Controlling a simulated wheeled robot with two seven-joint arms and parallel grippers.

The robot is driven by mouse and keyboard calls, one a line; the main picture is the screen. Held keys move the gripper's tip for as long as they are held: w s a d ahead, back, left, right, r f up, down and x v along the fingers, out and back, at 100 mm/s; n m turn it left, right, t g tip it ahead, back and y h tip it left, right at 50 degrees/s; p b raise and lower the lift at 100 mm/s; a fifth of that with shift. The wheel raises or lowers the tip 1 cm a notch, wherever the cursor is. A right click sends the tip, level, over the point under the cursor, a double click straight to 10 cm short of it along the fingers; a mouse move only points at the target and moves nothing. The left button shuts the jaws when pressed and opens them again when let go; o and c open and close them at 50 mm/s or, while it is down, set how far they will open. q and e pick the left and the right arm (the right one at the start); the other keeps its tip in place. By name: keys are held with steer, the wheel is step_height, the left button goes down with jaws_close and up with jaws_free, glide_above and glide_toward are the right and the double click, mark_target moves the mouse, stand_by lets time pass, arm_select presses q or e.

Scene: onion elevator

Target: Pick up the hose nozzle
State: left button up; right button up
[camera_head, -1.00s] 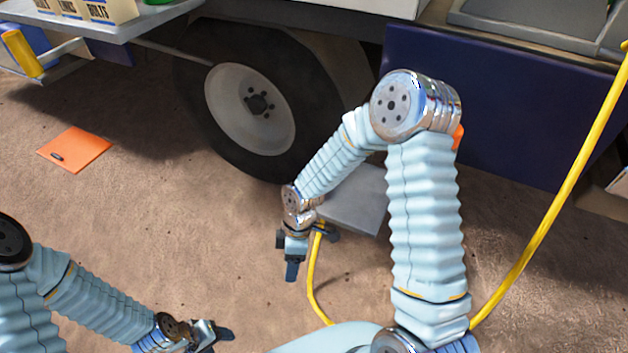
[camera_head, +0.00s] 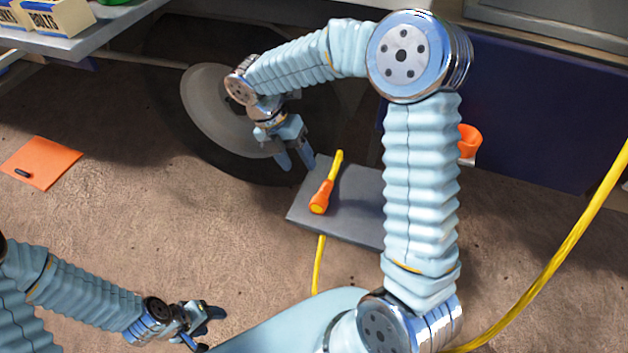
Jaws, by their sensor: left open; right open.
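The hose nozzle (camera_head: 321,197) is orange, on the end of a yellow hose, and lies on a grey slab on the ground. My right gripper (camera_head: 296,163) is open and empty, pointing down, above and to the left of the nozzle in the picture and apart from it. My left gripper (camera_head: 205,328) is open and empty, low over the ground at the bottom left, far from the nozzle.
The grey slab (camera_head: 362,206) lies in front of a truck wheel (camera_head: 215,105). The yellow hose (camera_head: 560,258) rises at the right. An orange sheet with a dark object (camera_head: 45,160) lies at the left. A shelf with boxes (camera_head: 50,15) overhangs the top left.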

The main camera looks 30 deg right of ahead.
mark_target(317, 197)
steer(key=b+x, duration=0.1)
steer(key=x, duration=1.2)
steer(key=shift+s+d+f, duration=0.1)
steer(key=shift+f, duration=0.1)
steer(key=shift+c, duration=0.5)
steer(key=c, duration=0.9)
steer(key=shift+r, duration=0.15)
